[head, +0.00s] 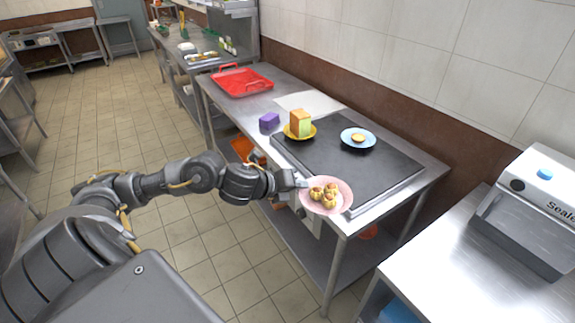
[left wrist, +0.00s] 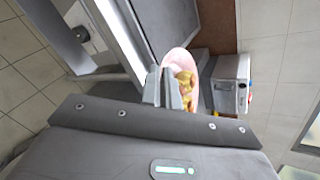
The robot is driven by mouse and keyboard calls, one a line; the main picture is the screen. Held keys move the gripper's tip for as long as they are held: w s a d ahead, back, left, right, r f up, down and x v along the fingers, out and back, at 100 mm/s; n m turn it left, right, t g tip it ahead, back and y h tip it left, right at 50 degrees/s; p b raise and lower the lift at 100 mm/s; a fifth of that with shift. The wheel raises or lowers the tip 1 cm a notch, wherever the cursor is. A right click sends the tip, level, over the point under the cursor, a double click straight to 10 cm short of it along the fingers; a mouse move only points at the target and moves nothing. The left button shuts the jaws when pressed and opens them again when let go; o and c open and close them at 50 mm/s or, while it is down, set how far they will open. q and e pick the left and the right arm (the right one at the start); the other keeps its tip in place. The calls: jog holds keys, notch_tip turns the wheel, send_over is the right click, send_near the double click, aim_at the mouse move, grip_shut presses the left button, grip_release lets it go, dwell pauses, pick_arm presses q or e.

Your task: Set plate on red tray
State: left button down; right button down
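My left gripper (head: 299,184) is shut on the rim of a pink plate (head: 343,204) and holds it at the front edge of the steel table. Several small round golden food pieces (head: 323,193) lie on the plate. The plate (left wrist: 178,62) and gripper fingers (left wrist: 167,90) also show in the left wrist view, with the fingers closed at the plate's edge. The red tray (head: 243,82) with raised handles sits on the far end of the table and looks empty. My right gripper is in neither view.
A dark griddle plate (head: 375,182) covers the near table. On it are a yellow plate (head: 300,134) bearing a carton-like block and a blue plate (head: 358,139) with food. A purple block (head: 269,120) lies near the tray. A sealing machine (head: 535,215) stands at right.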

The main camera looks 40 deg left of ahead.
pick_arm(q)
jog(key=s+d, duration=0.1)
jog(key=d, duration=0.1)
jog(key=s+d+f+n+y, duration=0.1)
jog(key=d, duration=0.2)
jog(key=s+d+f+n+y, duration=0.1)
jog(key=s+d, duration=0.1)
jog(key=d, duration=0.1)
jog(key=shift+d, duration=0.1)
jog(key=shift+s+d+f+n+t+y, duration=0.25)
jog(key=shift+s+d, duration=0.2)
jog(key=shift+d, duration=0.25)
jog(key=shift+s+d+f+n+t+y, duration=0.15)
jog(key=shift+s+d+n+y, duration=0.2)
jog(key=shift+d, duration=0.35)
jog(key=shift+s+a+f, duration=0.1)
